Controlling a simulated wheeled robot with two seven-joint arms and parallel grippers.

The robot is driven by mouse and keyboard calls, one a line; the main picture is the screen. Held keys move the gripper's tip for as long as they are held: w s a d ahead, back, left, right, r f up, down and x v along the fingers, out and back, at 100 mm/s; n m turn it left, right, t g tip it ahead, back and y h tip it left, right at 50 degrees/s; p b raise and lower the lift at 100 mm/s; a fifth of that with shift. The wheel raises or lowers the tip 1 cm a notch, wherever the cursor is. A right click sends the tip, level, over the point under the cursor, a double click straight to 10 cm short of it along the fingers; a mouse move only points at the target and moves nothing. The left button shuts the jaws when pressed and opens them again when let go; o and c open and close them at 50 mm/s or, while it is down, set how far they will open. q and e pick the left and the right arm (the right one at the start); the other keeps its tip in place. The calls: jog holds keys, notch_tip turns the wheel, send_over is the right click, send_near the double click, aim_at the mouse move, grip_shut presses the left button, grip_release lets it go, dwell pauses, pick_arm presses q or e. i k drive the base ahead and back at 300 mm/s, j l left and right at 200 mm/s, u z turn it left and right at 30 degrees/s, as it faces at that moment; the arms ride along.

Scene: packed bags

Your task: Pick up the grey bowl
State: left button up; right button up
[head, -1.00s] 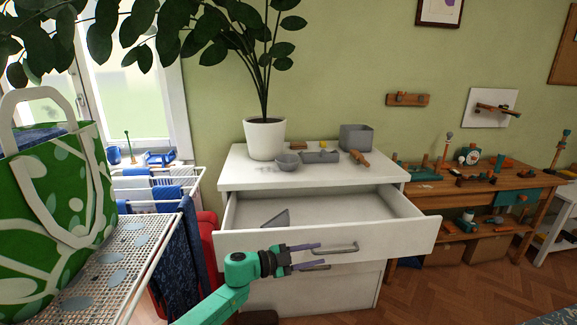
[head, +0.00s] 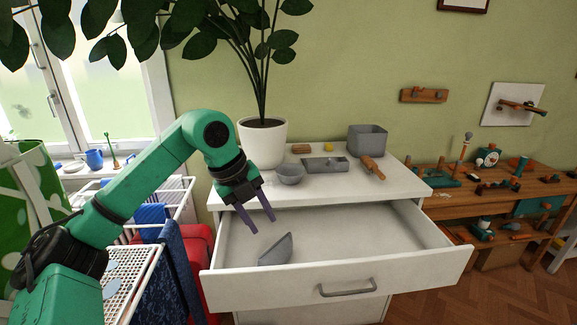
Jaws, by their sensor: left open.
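The grey bowl (head: 290,174) is small and round and sits upright on top of the white dresser (head: 320,188), near the front edge and just right of the plant pot. My left gripper (head: 263,227) is open and empty, with its fingers pointing down over the left part of the open drawer (head: 345,240). Its fingertips are left of the bowl, lower in the picture and apart from it. My right gripper is not in view.
A white pot (head: 262,142) with a leafy plant stands behind the bowl. A grey tray (head: 327,164), a wooden tool (head: 372,168) and a grey box (head: 367,141) are to its right. A grey angular piece (head: 276,250) lies in the drawer.

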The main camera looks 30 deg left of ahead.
aim_at(290, 173)
jog(key=i+j, duration=1.15)
